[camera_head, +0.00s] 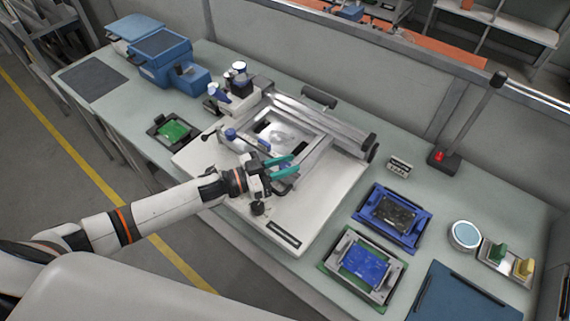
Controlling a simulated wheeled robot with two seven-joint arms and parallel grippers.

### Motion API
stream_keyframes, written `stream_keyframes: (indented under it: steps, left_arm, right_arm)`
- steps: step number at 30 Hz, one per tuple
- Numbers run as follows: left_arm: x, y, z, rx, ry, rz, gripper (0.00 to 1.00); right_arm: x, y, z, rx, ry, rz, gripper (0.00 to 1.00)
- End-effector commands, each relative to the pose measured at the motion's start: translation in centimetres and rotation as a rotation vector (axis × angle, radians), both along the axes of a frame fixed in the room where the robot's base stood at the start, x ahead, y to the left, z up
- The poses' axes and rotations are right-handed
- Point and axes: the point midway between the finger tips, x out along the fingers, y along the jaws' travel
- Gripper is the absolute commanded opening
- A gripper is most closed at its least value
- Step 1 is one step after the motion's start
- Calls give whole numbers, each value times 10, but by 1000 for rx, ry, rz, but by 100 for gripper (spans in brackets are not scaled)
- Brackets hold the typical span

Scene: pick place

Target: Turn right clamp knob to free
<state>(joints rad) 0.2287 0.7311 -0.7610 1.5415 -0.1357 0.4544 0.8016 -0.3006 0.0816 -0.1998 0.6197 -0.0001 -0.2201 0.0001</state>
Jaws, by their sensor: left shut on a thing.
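My left gripper (283,167) has teal fingers and reaches in from the left over the white machine base (325,205). Its fingers are at the near right corner of the metal frame (311,155), shut on what appears to be the right clamp knob, which they mostly hide. How far the knob is turned cannot be told. A blue clamp knob (231,134) shows at the frame's left side. My right gripper is not in view.
A small black knob (257,208) stands on the base, close to my left wrist. A green board in a black holder (174,130) lies at left. A blue tray (418,235) and a holder with a blue board (368,263) lie at right. A metal rail (335,126) crosses behind the frame.

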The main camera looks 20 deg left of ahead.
Motion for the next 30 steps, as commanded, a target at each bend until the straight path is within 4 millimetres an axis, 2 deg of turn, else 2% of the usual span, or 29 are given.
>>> stream_keyframes:
  steps: [13,25,26,30]
  left_arm:
    - [2,0,-2,1,-6,-229,4]
    - [0,0,0,0,0,-267,4]
    - [0,0,0,0,0,-267,28]
    - [0,0,0,0,0,-266,48]
  right_arm:
    - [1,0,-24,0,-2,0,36]
    - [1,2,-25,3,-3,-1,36]
    - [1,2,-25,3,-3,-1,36]
    - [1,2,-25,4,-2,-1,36]
